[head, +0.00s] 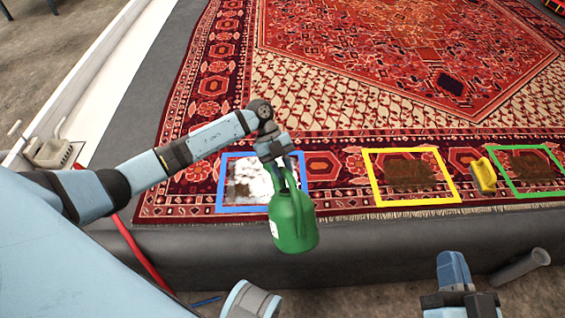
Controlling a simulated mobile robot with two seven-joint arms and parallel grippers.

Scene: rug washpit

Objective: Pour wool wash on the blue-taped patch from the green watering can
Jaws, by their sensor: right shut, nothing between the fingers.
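The green watering can (293,222) hangs in front of the blue-taped patch (220,196), over the rug's near edge. My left gripper (277,158) is shut on its upper handle. The can covers the lower right part of the patch; its spout cannot be made out. White foam or liquid (252,178) covers much of the patch, with some dark brown stain still showing at its left. My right gripper (453,268) is shut and empty at the bottom right, apart from the rug.
A yellow-taped patch (374,190) and a green-taped patch (499,182) frame brown stains to the right. A yellow brush or sponge-like object (483,175) lies between them. A dark ledge (370,238) runs along the rug's front. A grey tube (520,266) lies at right; a red hose (140,253) is at left.

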